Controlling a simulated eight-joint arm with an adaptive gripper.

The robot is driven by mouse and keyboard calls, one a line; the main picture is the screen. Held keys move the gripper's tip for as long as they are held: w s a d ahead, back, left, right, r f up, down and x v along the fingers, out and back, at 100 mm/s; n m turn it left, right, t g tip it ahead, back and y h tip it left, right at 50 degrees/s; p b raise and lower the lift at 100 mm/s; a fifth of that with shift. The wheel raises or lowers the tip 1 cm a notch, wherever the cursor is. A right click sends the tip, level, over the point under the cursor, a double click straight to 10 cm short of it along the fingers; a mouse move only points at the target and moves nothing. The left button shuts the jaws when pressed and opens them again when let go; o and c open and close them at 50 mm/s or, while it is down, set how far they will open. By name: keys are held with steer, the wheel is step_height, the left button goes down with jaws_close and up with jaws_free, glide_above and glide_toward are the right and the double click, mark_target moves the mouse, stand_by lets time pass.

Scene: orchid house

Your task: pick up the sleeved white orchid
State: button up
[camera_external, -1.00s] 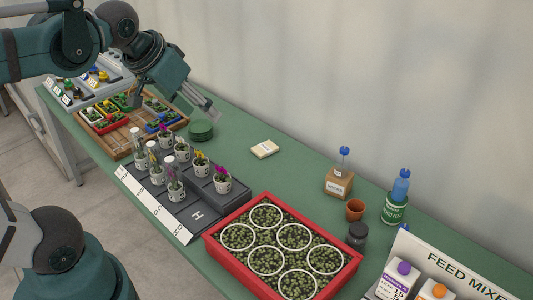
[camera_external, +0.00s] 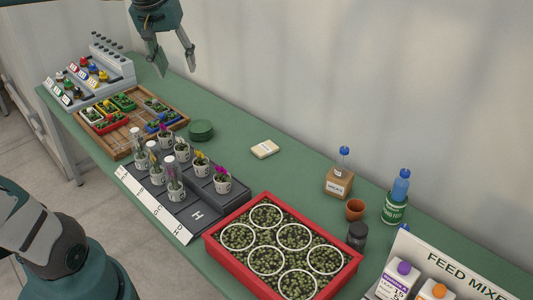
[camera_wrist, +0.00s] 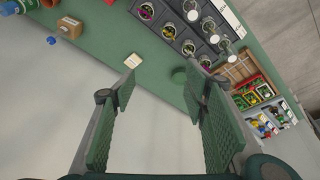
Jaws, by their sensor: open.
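Several small white orchid pots stand in a dark grey stepped rack (camera_external: 199,209). Three in the front row wear clear sleeves with white at the top: one at the far end (camera_external: 138,137), a middle one (camera_external: 153,158) and a near one (camera_external: 173,176). I cannot tell which holds the white orchid. The unsleeved pots behind show pink and yellow flowers, such as the near pink one (camera_external: 222,182). The rack (camera_wrist: 204,31) also shows at the top of the wrist view. My gripper (camera_external: 176,60) is open and empty, high above the bench's back, apart from every pot.
A wooden tray (camera_external: 121,146) of small coloured boxes and a grey stepped stand (camera_external: 120,75) lie beyond the rack. A red crate (camera_external: 340,281) of plants is nearer. A green disc stack (camera_external: 201,130) and a pale card block (camera_external: 265,149) lie behind, with clear bench around them.

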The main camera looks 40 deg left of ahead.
steer(key=a+f+n+g+b, duration=0.15)
steer(key=a+n, duration=0.35)
steer(key=a, duration=1.1)
steer(key=n+g+h, duration=0.1)
steer(key=n+g, duration=0.1)
steer(key=n, duration=0.1)
glide_above(131, 129)
step_height(131, 129, down, 3)
step_height(131, 129, down, 33)
steer(key=shift+a+r+b, duration=0.1)
steer(key=shift+a+b, duration=0.05)
steer(key=shift+b, duration=0.2)
steer(key=shift+f, duration=0.4)
steer(key=shift+f, duration=1.25)
steer(key=shift+f, duration=0.1)
steer(key=shift+d+f, duration=0.2)
steer(key=shift+f, duration=2.35)
